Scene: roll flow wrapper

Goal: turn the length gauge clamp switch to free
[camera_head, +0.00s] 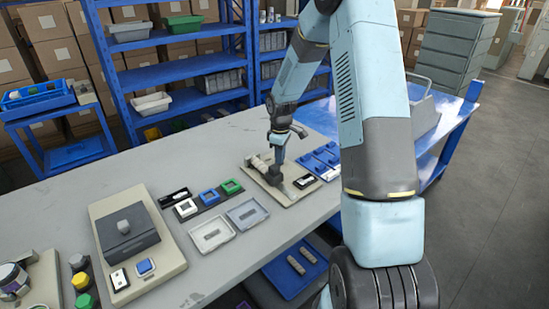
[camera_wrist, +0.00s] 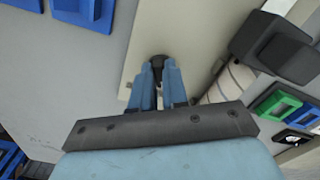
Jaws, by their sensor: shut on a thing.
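My gripper (camera_head: 277,160) is low over a beige base plate (camera_head: 290,196) on the grey bench. In the wrist view its blue fingers (camera_wrist: 158,82) are close together around a small dark knob (camera_wrist: 158,62) on the beige plate (camera_wrist: 135,45). This knob appears to be the clamp switch. In the head view the knob is hidden by the gripper. No free or clamped marking is readable, so I cannot tell the switch's setting. A pale roll (camera_wrist: 236,80) and a dark grey block (camera_wrist: 272,47) stand close beside the fingers, to their right.
Blue trays (camera_head: 320,158) lie right of the plate. A small black-and-white panel (camera_head: 304,181) sits at its near side. Pale trays (camera_head: 247,213) and blue and green frames (camera_head: 231,187) lie to the left. Another beige machine (camera_head: 168,262) stands further left. Bare bench lies behind.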

